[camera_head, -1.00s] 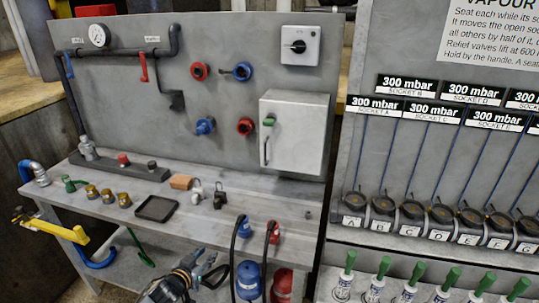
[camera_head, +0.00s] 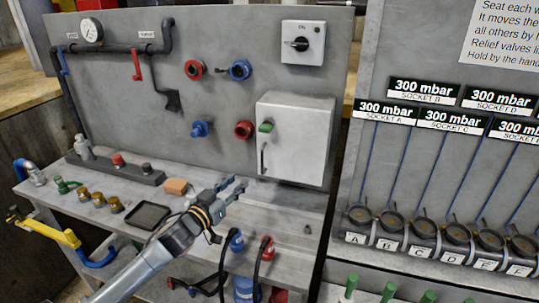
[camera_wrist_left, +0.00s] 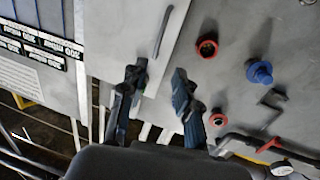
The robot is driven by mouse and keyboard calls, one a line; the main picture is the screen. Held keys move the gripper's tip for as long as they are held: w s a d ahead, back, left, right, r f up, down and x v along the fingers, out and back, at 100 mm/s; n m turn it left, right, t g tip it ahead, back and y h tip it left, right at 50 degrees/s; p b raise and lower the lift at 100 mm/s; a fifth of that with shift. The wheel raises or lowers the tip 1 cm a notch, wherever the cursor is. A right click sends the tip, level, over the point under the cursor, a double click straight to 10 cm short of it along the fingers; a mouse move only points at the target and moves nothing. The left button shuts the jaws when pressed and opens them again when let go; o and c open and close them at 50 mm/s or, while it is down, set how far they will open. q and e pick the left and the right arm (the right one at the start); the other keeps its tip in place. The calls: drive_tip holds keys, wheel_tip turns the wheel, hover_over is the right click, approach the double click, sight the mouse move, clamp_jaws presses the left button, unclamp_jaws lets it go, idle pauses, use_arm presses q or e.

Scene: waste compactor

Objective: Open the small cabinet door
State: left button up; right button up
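The small cabinet (camera_head: 300,140) is a pale box on the grey back panel, and its door is shut. Its front carries a green knob (camera_head: 266,127) and a dark vertical bar handle (camera_head: 264,158) near the left edge. My left gripper (camera_head: 236,187) is below and left of the handle, apart from it. In the left wrist view the gripper (camera_wrist_left: 156,78) is open and empty, with the bar handle (camera_wrist_left: 162,31) beyond the gap between its fingers and the cabinet's pale face (camera_wrist_left: 125,38) behind. My right gripper is not in view.
Red and blue valve knobs (camera_head: 243,130) stick out left of the cabinet. A rotary switch box (camera_head: 303,43) is above it. A workbench (camera_head: 290,205) below holds a black tray (camera_head: 148,216) and small fittings. A rack of gauges (camera_head: 420,235) stands at right.

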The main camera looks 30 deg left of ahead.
use_arm(q)
drive_tip(key=w+p, duration=0.3)
drive_tip(key=w, duration=1)
drive_tip(key=shift+w+a+r, duration=0.15)
drive_tip(key=shift+a+r, duration=0.05)
drive_tip(key=shift+r, duration=0.1)
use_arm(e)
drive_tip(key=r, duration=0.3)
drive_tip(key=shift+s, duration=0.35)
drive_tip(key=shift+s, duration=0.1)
use_arm(q)
clamp_jaws()
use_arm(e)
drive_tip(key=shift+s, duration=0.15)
